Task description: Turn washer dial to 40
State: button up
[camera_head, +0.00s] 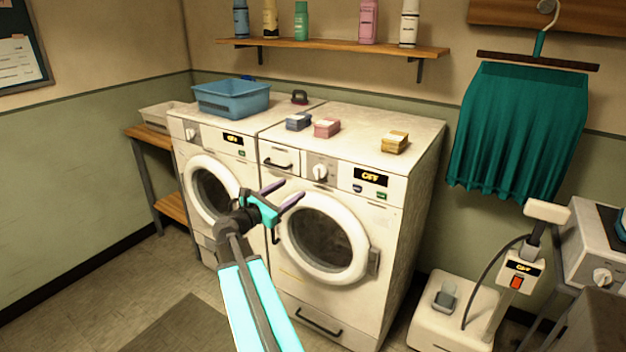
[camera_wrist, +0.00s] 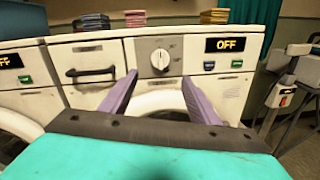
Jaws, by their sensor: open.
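The washer (camera_head: 345,190) is the nearer, right-hand white machine, with a round door and a display reading OFF (camera_head: 371,178). Its white dial (camera_head: 320,172) sits on a grey panel left of the display. In the wrist view the dial (camera_wrist: 160,59) is ahead, between and beyond my fingertips; the numbers around it are too small to read. My gripper (camera_head: 281,191) is open and empty, in front of the washer and a little below the dial. In the wrist view my gripper (camera_wrist: 158,90) shows two purple fingers spread apart, not touching the dial.
A second machine (camera_head: 207,165) with its own dial stands to the left. A detergent drawer (camera_head: 279,159) is left of the washer dial. A steamer (camera_head: 455,310) stands at right.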

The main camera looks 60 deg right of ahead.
aim_at(316, 174)
jog(key=shift+d, duration=0.1)
jog(key=d, duration=0.4)
jog(key=d+p, duration=0.1)
jog(key=d, duration=0.4)
jog(key=s+d+p, duration=0.1)
jog(key=d, duration=0.3)
jog(key=shift+s+d, duration=0.1)
jog(key=shift+d, duration=0.2)
